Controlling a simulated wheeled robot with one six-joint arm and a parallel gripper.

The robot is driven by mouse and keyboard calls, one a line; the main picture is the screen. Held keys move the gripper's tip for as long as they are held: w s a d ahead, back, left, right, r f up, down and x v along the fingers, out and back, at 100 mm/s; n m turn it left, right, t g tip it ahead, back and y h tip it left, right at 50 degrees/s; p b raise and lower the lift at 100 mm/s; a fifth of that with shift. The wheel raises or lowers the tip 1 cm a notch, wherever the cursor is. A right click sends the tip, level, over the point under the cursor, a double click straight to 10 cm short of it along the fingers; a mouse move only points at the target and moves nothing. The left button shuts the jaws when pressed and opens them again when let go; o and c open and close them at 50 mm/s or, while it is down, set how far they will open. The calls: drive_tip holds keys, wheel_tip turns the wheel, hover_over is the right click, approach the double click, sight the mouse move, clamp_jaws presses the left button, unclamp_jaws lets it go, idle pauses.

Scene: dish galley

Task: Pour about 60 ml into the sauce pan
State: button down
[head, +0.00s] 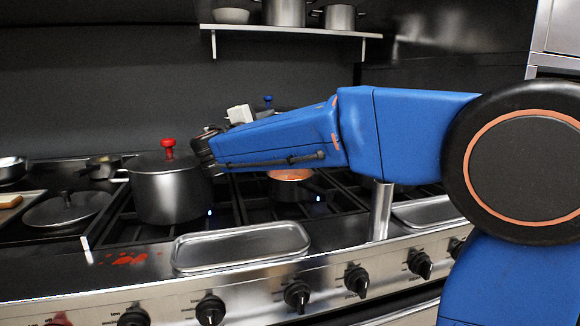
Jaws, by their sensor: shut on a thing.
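A small dark pan (291,193) with orange-red contents sits on a right-hand burner, partly behind my blue arm; it looks like the sauce pan. My arm reaches left across the stove above it. The dark wrist end of my arm (204,150) is beside the large lidded pot. A white blocky thing (240,115) shows just above and behind the forearm; I cannot tell whether it is part of my gripper. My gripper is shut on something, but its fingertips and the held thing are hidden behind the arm.
A large steel pot (172,195) with a red-knobbed lid stands left of the pan. An empty metal tray (240,262) lies in front, with a red spill (130,258) to its left. A loose lid (68,210) lies left. A blue knob (268,101) shows behind the arm. A shelf (300,31) holds pots.

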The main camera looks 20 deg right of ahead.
drive_tip(key=w+a+n+y, duration=0.2)
drive_tip(key=w+a+n, duration=0.4)
drive_tip(key=n, duration=0.5)
drive_tip(key=shift+w+a+f, duration=0.2)
drive_tip(key=shift+a+f, duration=0.05)
drive_tip(key=shift+f, duration=0.1)
idle(0.5)
